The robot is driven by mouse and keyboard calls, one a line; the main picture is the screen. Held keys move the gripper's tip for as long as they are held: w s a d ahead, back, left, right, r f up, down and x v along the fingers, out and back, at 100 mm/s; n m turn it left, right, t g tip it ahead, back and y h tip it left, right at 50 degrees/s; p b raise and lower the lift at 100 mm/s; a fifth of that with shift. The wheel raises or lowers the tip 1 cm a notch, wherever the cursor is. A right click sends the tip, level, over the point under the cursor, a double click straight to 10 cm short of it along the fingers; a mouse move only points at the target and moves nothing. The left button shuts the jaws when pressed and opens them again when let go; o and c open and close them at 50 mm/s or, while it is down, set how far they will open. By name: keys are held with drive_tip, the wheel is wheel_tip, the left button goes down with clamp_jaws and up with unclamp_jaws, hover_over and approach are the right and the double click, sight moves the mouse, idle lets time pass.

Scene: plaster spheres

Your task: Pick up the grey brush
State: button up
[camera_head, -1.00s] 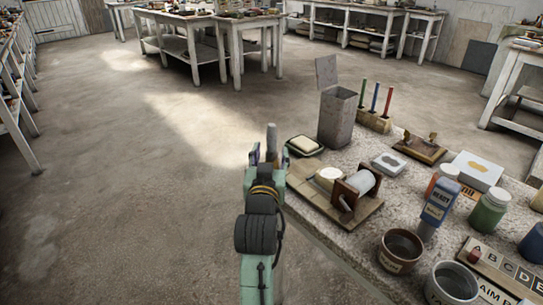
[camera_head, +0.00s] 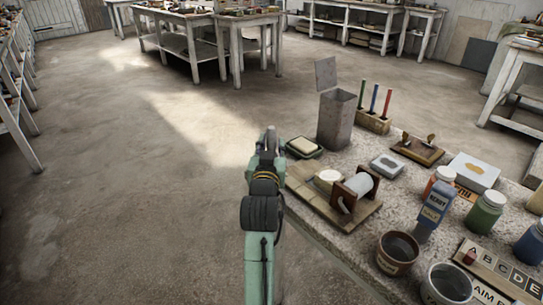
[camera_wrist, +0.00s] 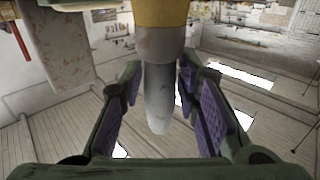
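The grey brush (camera_wrist: 158,95) is between the fingers of my gripper (camera_wrist: 160,88) in the wrist view. It has a rounded grey tip, a darker grey band and a yellowish handle that runs out of the top of the picture. The purple-padded fingers stand on both sides of the band, and their tips appear to touch it. In the head view my gripper (camera_head: 269,142) is left of the near worktable, clear of its top. There the brush can hardly be told apart from the gripper.
The stone-topped worktable (camera_head: 335,225) on the right holds a grey lidded box (camera_head: 336,120), a wooden roller stand (camera_head: 353,192), a soap dish (camera_head: 303,147), a blue bottle (camera_head: 434,205) and pots. Open floor (camera_head: 130,200) lies to the left.

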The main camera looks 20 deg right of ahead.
clamp_jaws()
idle(0.3)
